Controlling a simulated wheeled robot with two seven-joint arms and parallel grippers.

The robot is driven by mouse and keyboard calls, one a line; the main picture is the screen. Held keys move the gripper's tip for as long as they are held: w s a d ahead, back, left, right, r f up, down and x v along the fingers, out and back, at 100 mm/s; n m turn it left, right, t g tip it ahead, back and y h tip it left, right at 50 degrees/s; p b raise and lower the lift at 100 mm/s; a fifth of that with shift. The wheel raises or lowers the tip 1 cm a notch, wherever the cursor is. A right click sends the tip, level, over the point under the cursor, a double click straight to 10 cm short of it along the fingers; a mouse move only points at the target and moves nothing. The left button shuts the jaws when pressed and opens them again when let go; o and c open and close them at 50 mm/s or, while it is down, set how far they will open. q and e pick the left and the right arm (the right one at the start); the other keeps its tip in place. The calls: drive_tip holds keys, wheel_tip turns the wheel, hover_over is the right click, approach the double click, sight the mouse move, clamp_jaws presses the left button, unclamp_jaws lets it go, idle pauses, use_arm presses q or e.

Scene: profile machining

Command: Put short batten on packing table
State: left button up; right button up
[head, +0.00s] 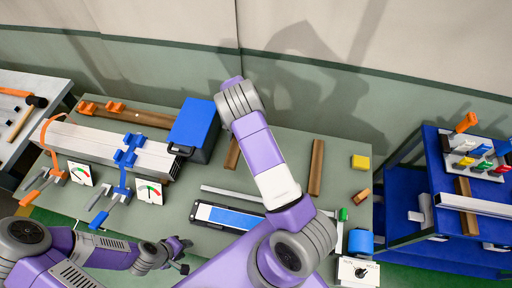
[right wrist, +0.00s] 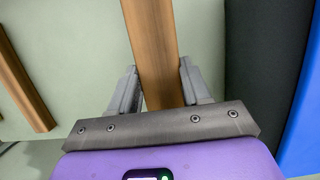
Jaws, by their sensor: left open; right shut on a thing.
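In the right wrist view my right gripper (right wrist: 160,88) is shut on a brown wooden batten (right wrist: 153,40). In the head view this seems to be the batten (head: 232,153) beside the blue box, partly covered by my right arm; that gripper is hidden there. Its full length does not show. Another batten (head: 316,167) lies to its right on the green table and also shows at the left of the wrist view (right wrist: 22,82). A small wooden piece (head: 362,196) lies further right. My left gripper (head: 182,256) is open and empty at the front edge. Which surface is the packing table is unclear.
The blue box (head: 196,125) stands close to the held batten. Clamped pale profiles (head: 95,142) fill the table's left. A blue cart (head: 408,190) stands right, a grey table (head: 50,88) left.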

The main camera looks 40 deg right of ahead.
drive_tip(key=x, duration=0.2)
drive_tip(key=d+x, duration=0.1)
drive_tip(key=x, duration=0.1)
drive_tip(key=shift+f, duration=0.3)
drive_tip(key=shift+w+f, duration=0.1)
drive_tip(key=shift+f, duration=1.95)
drive_tip(key=shift+a, duration=0.1)
drive_tip(key=shift+f, duration=0.2)
drive_tip(key=o, duration=1.2)
drive_tip(key=shift+c, duration=0.2)
drive_tip(key=shift+r, duration=0.1)
drive_tip(key=v, duration=1.2)
drive_tip(key=shift+r+b, duration=0.1)
drive_tip(key=shift+b, duration=0.25)
